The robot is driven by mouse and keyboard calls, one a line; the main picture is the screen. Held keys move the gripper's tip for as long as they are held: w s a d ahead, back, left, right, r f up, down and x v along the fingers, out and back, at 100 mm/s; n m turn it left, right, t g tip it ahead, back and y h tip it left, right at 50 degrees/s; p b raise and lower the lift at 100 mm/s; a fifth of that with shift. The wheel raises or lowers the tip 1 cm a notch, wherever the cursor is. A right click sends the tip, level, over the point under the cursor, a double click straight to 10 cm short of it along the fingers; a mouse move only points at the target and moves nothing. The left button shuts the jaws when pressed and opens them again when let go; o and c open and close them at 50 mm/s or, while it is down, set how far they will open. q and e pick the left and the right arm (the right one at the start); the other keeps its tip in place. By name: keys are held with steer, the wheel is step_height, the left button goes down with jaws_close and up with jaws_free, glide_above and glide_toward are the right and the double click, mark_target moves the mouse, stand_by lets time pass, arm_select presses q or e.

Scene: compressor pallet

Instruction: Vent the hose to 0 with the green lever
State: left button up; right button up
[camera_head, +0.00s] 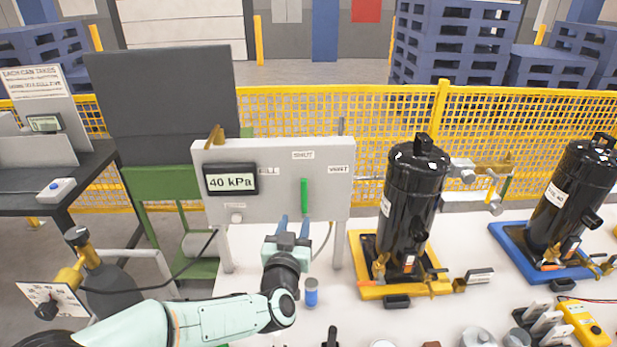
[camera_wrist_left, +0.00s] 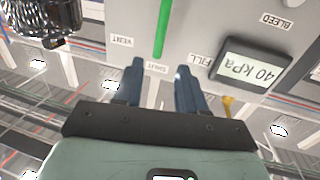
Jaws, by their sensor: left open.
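The green lever (camera_head: 304,195) stands upright on the grey panel (camera_head: 270,161), its end towards the SHUT label, between the FILL and VENT labels. It also shows in the left wrist view (camera_wrist_left: 163,28), which is upside down. The panel's display (camera_head: 231,181) reads 40 kPa; the left wrist view shows the same display (camera_wrist_left: 253,65). My left gripper (camera_head: 294,220) is open in front of the panel, just below the lever in the head view. In the left wrist view its two blue fingers (camera_wrist_left: 160,70) are apart and empty, with the SHUT label between them. My right gripper is not in view.
A black compressor (camera_head: 411,205) on a yellow base stands right of the panel, another (camera_head: 570,200) on a blue base farther right. A small blue-capped canister (camera_head: 311,293) stands near my left wrist. Loose parts crowd the table's front right. A yellow mesh fence (camera_head: 330,112) runs behind.

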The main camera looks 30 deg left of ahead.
mark_target(304, 193)
arm_select(q)
steer(key=p+x, duration=0.2)
steer(key=x, duration=1.1)
steer(key=shift+w+a, duration=0.1)
steer(key=shift+w, duration=0.1)
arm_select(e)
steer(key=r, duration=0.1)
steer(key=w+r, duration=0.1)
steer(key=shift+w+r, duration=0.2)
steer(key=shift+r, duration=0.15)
arm_select(q)
steer(key=shift+r, duration=0.1)
jaws_close()
